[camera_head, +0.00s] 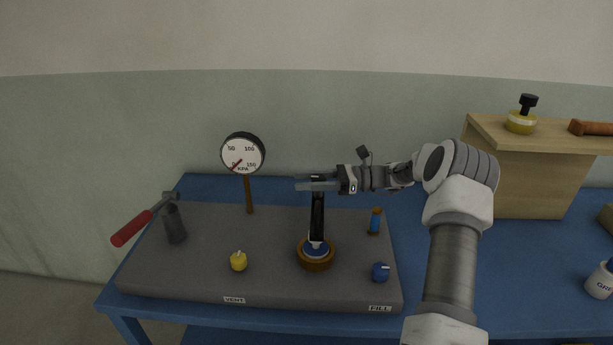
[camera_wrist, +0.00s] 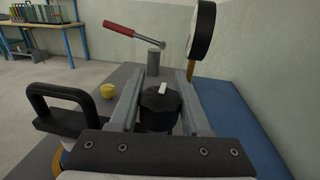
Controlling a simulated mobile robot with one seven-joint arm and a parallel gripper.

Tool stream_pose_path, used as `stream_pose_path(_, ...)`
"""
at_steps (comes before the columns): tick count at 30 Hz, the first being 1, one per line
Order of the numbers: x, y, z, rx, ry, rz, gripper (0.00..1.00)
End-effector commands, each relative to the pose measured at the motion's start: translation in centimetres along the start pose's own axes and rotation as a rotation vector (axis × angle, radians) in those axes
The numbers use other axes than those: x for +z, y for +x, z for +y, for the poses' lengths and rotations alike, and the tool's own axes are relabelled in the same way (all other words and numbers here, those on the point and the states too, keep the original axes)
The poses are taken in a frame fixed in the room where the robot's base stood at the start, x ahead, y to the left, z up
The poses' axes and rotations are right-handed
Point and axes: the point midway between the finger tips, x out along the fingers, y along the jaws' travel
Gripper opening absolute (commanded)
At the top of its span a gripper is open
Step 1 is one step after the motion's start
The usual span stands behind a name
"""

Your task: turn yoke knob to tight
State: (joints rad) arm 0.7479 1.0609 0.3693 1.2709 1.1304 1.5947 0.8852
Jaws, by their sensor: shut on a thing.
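The black yoke knob (camera_wrist: 160,106) with a white pointer mark on top sits between the two grey fingers of my gripper (camera_wrist: 163,80) in the wrist view. The fingers are shut on its sides. The white mark points nearly straight away from the wrist camera, leaning slightly right. In the head view my gripper (camera_head: 316,183) lies level over the top of the upright black yoke (camera_head: 317,217). The yoke stands in a round brown base (camera_head: 316,261) on the grey board. The fingers mostly hide the knob in the head view. No tight label is readable.
The grey board (camera_head: 200,275) carries a KPA gauge (camera_head: 243,154), a red-handled lever (camera_head: 133,228), a yellow knob (camera_head: 238,261) near VENT, a blue knob (camera_head: 380,272) near FILL and a small blue-and-brown piece (camera_head: 375,222). A wooden shelf (camera_head: 530,180) stands at right.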

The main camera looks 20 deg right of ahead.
Motion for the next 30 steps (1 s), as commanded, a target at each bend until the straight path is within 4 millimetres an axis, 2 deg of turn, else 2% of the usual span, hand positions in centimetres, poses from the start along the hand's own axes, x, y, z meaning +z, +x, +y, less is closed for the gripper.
stream_pose_path(6, 0.0, 0.0, 0.17, 0.058, 0.0, -0.001, 0.0)
stream_pose_path(20, 0.02, -0.01, 0.21, 0.07, -0.001, -0.001, 0.0)
stream_pose_path(21, 0.02, -0.01, 0.21, 0.07, -0.001, -0.001, 0.53)
stream_pose_path(25, 0.03, 0.0, 0.2, 0.07, -0.001, -0.001, 0.76)
stream_pose_path(30, 0.03, 0.0, 0.2, 0.069, -0.001, -0.001, 0.77)
